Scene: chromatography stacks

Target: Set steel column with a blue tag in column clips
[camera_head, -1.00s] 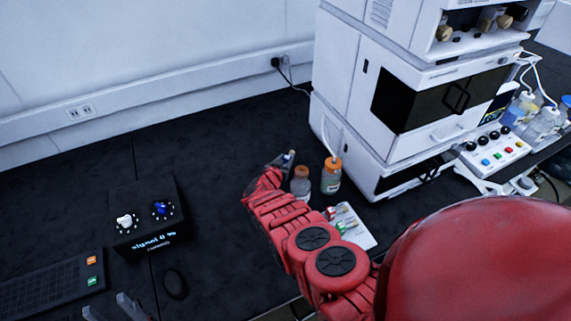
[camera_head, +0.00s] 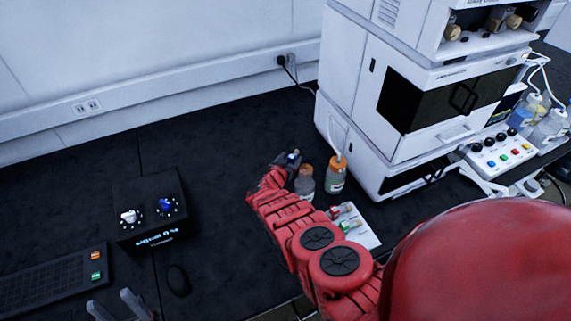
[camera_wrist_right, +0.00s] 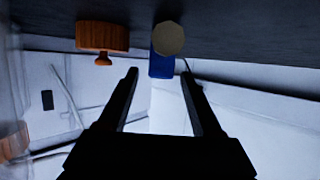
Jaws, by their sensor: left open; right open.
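A small upright piece with a pale top and blue below (camera_head: 293,155) shows at my right gripper (camera_head: 279,161) in the head view. In the right wrist view the pale many-sided end hides most of the steel column with its blue tag (camera_wrist_right: 161,66). My right gripper (camera_wrist_right: 160,74) is open there, its fingertips to either side of the tag's lower edge; I cannot tell whether they touch it. My left gripper (camera_head: 120,306) is open and empty at the bottom edge of the head view. I cannot make out the column clips.
Two orange-capped bottles (camera_head: 335,175) stand just right of my right gripper. A white tray (camera_head: 367,238) with red- and green-marked pieces lies nearer. The white instrument stack (camera_head: 350,100) rises behind. A black dial box (camera_head: 150,205), keyboard (camera_head: 50,285) and mouse (camera_head: 177,280) lie left.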

